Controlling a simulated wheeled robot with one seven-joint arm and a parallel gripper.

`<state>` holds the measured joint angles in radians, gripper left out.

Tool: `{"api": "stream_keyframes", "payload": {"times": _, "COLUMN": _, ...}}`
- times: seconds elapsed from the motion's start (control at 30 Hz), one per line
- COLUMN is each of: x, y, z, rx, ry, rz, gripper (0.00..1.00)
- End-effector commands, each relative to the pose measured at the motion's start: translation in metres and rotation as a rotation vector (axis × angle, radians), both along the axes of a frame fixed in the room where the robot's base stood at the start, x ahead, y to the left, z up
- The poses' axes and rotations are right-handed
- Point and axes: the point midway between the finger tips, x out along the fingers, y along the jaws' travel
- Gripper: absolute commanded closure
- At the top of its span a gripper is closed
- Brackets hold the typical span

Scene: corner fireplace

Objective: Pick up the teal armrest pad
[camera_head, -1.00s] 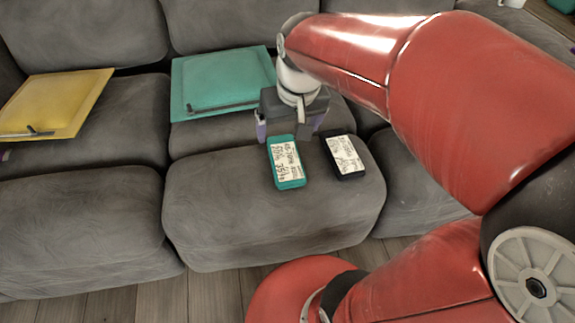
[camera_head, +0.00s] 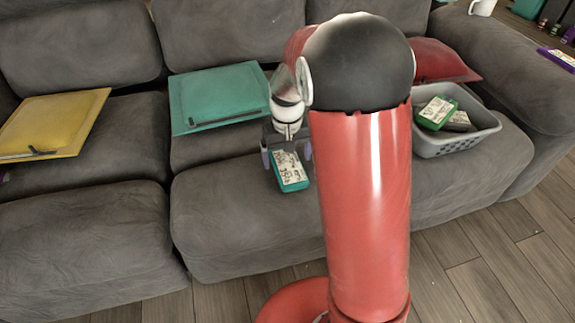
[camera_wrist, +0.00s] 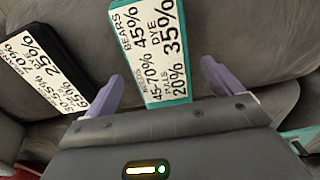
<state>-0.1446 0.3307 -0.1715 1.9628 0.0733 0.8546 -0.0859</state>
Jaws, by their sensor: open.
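The teal armrest pad (camera_head: 291,184) appears to be the small teal block with a white printed label, lying on the front of the middle sofa seat. In the wrist view, the pad (camera_wrist: 150,45) reaches between the purple fingers, its long side running away from the palm. My gripper (camera_head: 287,155) is open over the pad's far end, with one finger on each side; it also shows in the wrist view (camera_wrist: 160,85). I see no finger closed on the pad. The pad's end under the palm is hidden in the wrist view.
A black labelled pad (camera_wrist: 48,68) lies left of the teal one in the wrist view. A large teal cushion (camera_head: 218,97) and a yellow cushion (camera_head: 55,123) lie on the sofa. A grey basket (camera_head: 455,143) holds a green labelled pad (camera_head: 437,112). A red cushion (camera_head: 440,62) is behind it.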

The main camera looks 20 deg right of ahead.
Motion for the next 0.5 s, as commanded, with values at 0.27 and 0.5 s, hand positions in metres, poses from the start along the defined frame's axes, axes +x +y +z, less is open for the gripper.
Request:
{"api": "stream_keyframes", "payload": {"times": 0.27, "x": 0.0, "y": 0.0, "z": -0.022, "rx": 0.0, "ry": -0.001, "rz": 0.0, "gripper": 0.09}}
{"api": "stream_keyframes", "payload": {"times": 0.5, "x": 0.0, "y": 0.0, "z": -0.021, "rx": 0.0, "ry": -0.001, "rz": 0.0, "gripper": 0.2}}
